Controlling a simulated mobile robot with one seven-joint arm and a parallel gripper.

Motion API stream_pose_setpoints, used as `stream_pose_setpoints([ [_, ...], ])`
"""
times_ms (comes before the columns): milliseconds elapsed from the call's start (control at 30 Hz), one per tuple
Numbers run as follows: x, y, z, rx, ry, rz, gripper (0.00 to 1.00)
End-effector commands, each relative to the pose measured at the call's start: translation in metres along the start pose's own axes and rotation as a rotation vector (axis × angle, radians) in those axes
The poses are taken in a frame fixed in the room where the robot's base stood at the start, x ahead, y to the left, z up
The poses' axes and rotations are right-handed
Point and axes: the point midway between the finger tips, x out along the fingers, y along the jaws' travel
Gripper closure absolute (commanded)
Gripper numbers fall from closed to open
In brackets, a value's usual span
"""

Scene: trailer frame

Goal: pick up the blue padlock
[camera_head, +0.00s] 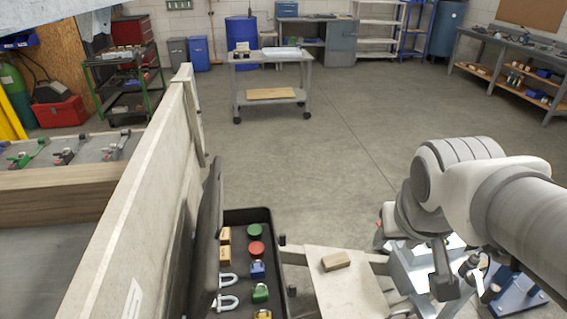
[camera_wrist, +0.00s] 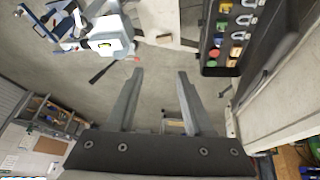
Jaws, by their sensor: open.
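The blue padlock (camera_head: 258,269) lies in a dark open case (camera_head: 272,222), in the right-hand column between a red button and a green padlock. It also shows small in the wrist view (camera_wrist: 218,42), at the upper right. My gripper (camera_wrist: 159,75) is open, with nothing between its two fingers. The padlock is apart from it, beyond the fingertips and to the right in the wrist view. In the head view my arm comes in from the right, clear of the case.
The case also holds a green button (camera_head: 254,230), a red button (camera_head: 256,249), a green padlock (camera_head: 260,293), a yellow padlock (camera_head: 263,314) and yellow blocks. Its raised lid (camera_head: 207,235) and a tall trailer wall (camera_head: 140,205) stand at left. A wooden block (camera_head: 336,261) lies at right.

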Motion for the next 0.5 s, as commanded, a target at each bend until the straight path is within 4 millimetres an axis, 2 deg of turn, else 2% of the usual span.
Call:
stream_pose_setpoints([
  [33, 0.022, -0.002, -0.002, -0.013, -0.017, 0.010, 0.48],
  [233, 0.096, -0.016, -0.016, -0.053, -0.049, 0.022, 0.48],
  [500, 0.212, -0.045, -0.022, 0.048, -0.069, -0.049, 0.48],
])
